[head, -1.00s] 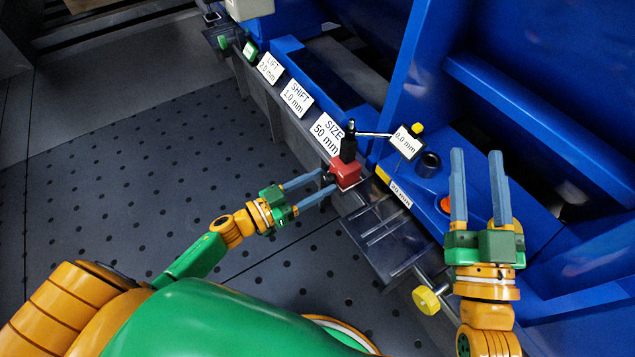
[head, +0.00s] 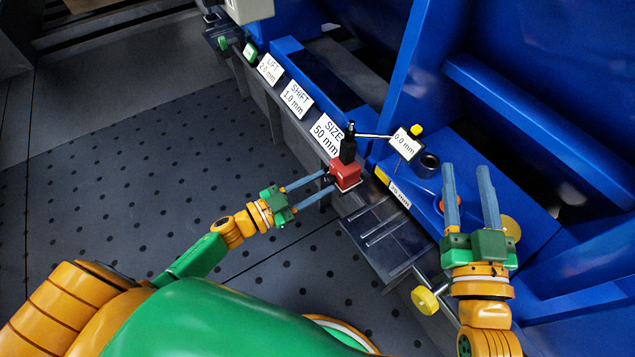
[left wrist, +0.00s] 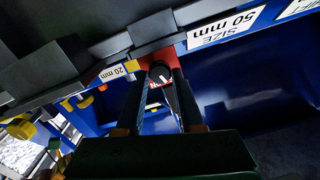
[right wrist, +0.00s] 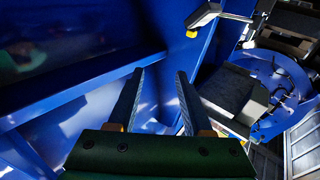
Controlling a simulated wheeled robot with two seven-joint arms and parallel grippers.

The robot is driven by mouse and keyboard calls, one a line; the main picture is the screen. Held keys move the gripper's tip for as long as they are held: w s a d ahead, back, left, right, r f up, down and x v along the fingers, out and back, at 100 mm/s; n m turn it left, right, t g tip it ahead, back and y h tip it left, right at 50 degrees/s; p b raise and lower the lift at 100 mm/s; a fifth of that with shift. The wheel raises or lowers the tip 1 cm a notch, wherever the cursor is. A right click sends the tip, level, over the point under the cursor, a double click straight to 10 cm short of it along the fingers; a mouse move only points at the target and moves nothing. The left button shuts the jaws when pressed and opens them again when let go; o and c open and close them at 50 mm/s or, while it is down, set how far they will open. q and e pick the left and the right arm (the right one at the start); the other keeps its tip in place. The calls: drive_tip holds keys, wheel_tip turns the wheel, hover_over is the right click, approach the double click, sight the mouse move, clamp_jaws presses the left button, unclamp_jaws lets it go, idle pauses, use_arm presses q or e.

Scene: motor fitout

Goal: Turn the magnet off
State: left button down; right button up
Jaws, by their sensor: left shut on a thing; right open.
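The magnet is a red block (head: 346,174) on the grey rail, with a black post on top and a thin arm reaching to a small 0.0 mm display (head: 407,143). A round black knob (left wrist: 160,71) with a white mark is on the block's face. My left gripper (head: 328,181) is shut on this knob, one finger on each side; the left wrist view shows the fingertips around it. My right gripper (head: 466,167) is open and empty over the blue block to the right, with nothing between its fingers in the right wrist view (right wrist: 160,75).
White labels for LIFT (head: 270,68), SHIFT (head: 296,99) and SIZE (head: 328,134) line the rail. A yellow knob (head: 425,300) juts out at the rail's near end. Tall blue walls (head: 410,65) stand behind. The dark dotted floor (head: 130,170) at left is clear.

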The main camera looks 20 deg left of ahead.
use_arm(q)
drive_tip(key=m, duration=0.6)
drive_tip(key=shift+f+m, duration=0.1)
drive_tip(key=shift+m, duration=1)
drive_tip(key=shift+m+b, duration=0.35)
drive_tip(key=shift+m, duration=1.35)
use_arm(e)
drive_tip(key=shift+s+a+r+t+y, duration=0.15)
drive_tip(key=shift+r+t, duration=0.25)
drive_tip(key=shift+r, duration=0.3)
drive_tip(key=shift+s+r+t+y, duration=0.2)
drive_tip(key=shift+r+t, duration=0.2)
drive_tip(key=shift+r, duration=0.3)
drive_tip(key=shift+s+a+r+t+y, duration=0.15)
drive_tip(key=shift+r+t, duration=0.25)
drive_tip(key=shift+r, duration=0.3)
drive_tip(key=shift+d, duration=0.1)
use_arm(q)
drive_tip(key=c, duration=0.5)
unclamp_jaws()
